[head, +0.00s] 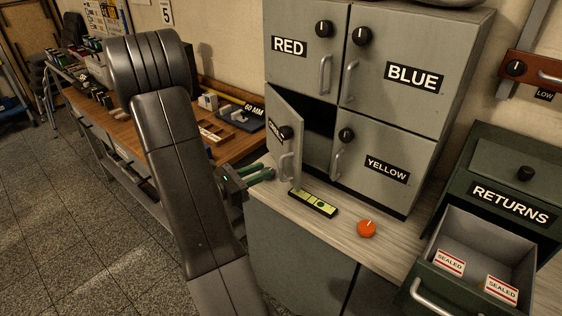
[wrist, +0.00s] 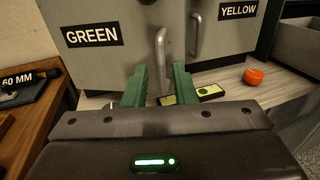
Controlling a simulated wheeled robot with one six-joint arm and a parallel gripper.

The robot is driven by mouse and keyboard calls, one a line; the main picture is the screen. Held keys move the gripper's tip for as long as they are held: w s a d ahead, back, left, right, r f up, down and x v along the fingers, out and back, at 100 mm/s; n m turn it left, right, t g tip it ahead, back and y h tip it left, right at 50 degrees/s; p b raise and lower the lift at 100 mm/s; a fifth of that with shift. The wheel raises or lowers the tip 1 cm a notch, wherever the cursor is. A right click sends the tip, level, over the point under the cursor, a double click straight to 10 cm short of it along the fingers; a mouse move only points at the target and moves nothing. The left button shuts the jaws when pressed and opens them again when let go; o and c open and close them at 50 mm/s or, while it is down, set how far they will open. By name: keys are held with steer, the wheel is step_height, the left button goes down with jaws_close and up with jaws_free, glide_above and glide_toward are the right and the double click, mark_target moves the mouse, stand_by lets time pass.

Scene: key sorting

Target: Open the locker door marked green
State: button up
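The locker door marked green (head: 284,130) is the lower left door of the grey locker. It stands ajar, with a dark gap at its right side in the head view. Its label reads GREEN in the wrist view (wrist: 92,36), with its upright metal handle (wrist: 162,55) near the door's right edge. My gripper (head: 270,173) is just left of the handle in the head view. Its green fingers (wrist: 160,72) are apart and empty, and the handle lies ahead, between their tips in the picture. I cannot tell whether they touch it.
The red door (head: 291,70), blue door (head: 405,65) and yellow door (head: 379,150) look shut. A green-yellow strip (head: 313,203) and an orange knob (head: 367,228) lie on the counter before the locker. An open returns drawer (head: 481,231) stands at right, a wooden bench (head: 143,142) at left.

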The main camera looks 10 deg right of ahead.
glide_above(281, 180)
steer(key=shift+w+p, duration=0.25)
steer(key=shift+p, duration=0.2)
jaws_close()
